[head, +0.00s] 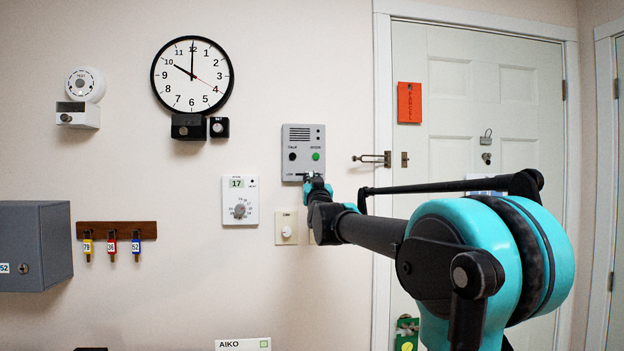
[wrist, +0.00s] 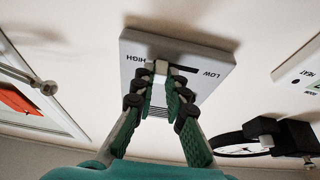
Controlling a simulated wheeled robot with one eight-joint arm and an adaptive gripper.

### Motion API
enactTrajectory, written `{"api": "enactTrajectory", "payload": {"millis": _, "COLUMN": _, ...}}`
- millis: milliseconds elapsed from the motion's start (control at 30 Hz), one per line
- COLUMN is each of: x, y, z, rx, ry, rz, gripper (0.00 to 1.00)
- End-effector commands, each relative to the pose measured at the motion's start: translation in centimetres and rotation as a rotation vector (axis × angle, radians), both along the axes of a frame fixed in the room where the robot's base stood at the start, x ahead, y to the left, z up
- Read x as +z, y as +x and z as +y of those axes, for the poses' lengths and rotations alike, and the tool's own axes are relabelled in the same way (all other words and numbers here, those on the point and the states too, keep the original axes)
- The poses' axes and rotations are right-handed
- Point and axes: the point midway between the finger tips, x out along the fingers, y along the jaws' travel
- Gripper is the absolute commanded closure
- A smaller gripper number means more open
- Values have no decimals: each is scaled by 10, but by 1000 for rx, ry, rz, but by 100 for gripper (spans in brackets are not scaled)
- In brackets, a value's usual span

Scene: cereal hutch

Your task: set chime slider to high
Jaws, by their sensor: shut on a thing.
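The grey wall panel (head: 303,142) has a speaker grille, a black TALK button, a green DOOR button and the chime slider along its bottom edge. In the wrist view the panel (wrist: 205,55) appears upside down, with LOW at the right and HIGH at the left. The pale slider knob (wrist: 161,67) sits toward the HIGH end, with dark slot showing on its LOW side. My gripper (wrist: 159,78) is shut on the knob, one finger on each side. In the head view my gripper (head: 315,182) covers the slider's right part.
A thermostat dial (head: 240,202) and a light dimmer (head: 286,227) are on the wall below. A clock (head: 192,75) hangs at upper left. A door with a red parcel tag (head: 409,102) and a latch (head: 372,159) is to the right.

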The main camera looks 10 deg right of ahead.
Motion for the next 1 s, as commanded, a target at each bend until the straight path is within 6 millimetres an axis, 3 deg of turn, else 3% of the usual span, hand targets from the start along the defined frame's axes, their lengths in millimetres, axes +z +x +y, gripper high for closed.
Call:
{"api": "enactTrajectory", "payload": {"millis": 200, "x": 0, "y": 0, "z": -3, "rx": -4, "ry": 2, "rz": 0, "gripper": 100}}
{"api": "enactTrajectory", "payload": {"millis": 233, "x": 0, "y": 0, "z": -3, "rx": -4, "ry": 2, "rz": 0, "gripper": 85}}
{"api": "enactTrajectory", "payload": {"millis": 400, "x": 0, "y": 0, "z": -2, "rx": -3, "ry": 1, "rz": 0, "gripper": 66}}
{"api": "enactTrajectory", "payload": {"millis": 767, "x": -2, "y": -4, "z": -2, "rx": -2, "ry": 1, "rz": 0, "gripper": 66}}
{"api": "enactTrajectory", "payload": {"millis": 1000, "x": -15, "y": -37, "z": -2, "rx": -1, "ry": 2, "rz": 0, "gripper": 66}}
